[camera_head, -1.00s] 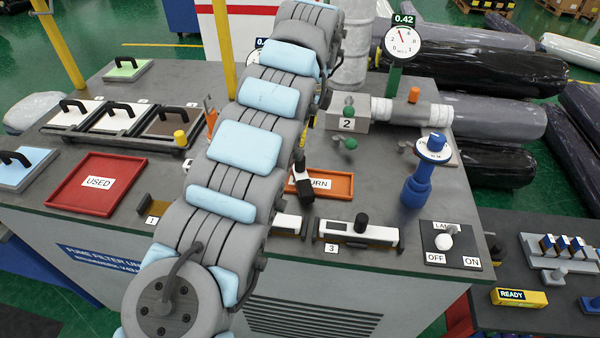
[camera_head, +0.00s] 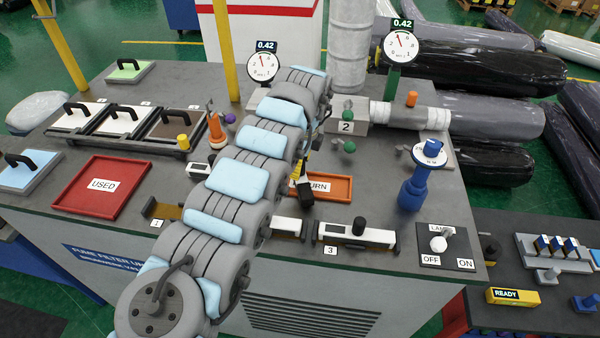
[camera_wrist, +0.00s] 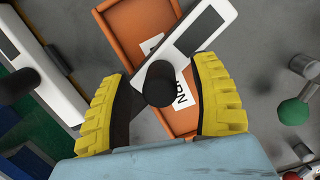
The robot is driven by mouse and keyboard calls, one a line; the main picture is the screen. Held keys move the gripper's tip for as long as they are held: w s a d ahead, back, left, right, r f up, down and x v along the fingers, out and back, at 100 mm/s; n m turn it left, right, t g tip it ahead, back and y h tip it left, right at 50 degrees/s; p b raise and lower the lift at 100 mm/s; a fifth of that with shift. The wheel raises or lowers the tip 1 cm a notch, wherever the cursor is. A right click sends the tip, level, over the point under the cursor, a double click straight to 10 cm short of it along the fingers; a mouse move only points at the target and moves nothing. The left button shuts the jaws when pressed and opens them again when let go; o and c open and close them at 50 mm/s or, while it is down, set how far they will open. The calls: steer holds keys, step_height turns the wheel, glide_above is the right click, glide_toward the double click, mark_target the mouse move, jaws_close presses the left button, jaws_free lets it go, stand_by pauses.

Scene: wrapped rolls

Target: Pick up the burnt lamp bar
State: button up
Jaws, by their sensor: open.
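A white bar with dark grey sections (camera_wrist: 202,27) and a round black knob (camera_wrist: 158,83) shows in the wrist view, lying diagonally over the orange tray. I cannot confirm from its look that it is the burnt lamp bar. My gripper (camera_wrist: 166,95) is open, with its yellow ribbed fingers on either side of the knob and visible gaps to it. Whether the bar rests on the tray or its rim is unclear. In the head view my gripper (camera_head: 304,188) is low beside the orange tray (camera_head: 343,188), and my arm hides much of that area.
Another bar (camera_head: 378,236) sits in slot 3; the middle slot's bar (camera_head: 286,226) is partly hidden. Slot 1 (camera_head: 165,212) looks empty. A red USED tray (camera_head: 125,170) lies left. Green knobs (camera_head: 349,146), a blue valve (camera_head: 412,193) and a lamp switch (camera_head: 439,243) stand around.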

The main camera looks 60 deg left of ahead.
steer(key=shift+f, duration=0.75)
jaws_close()
steer(key=shift+r, duration=0.1)
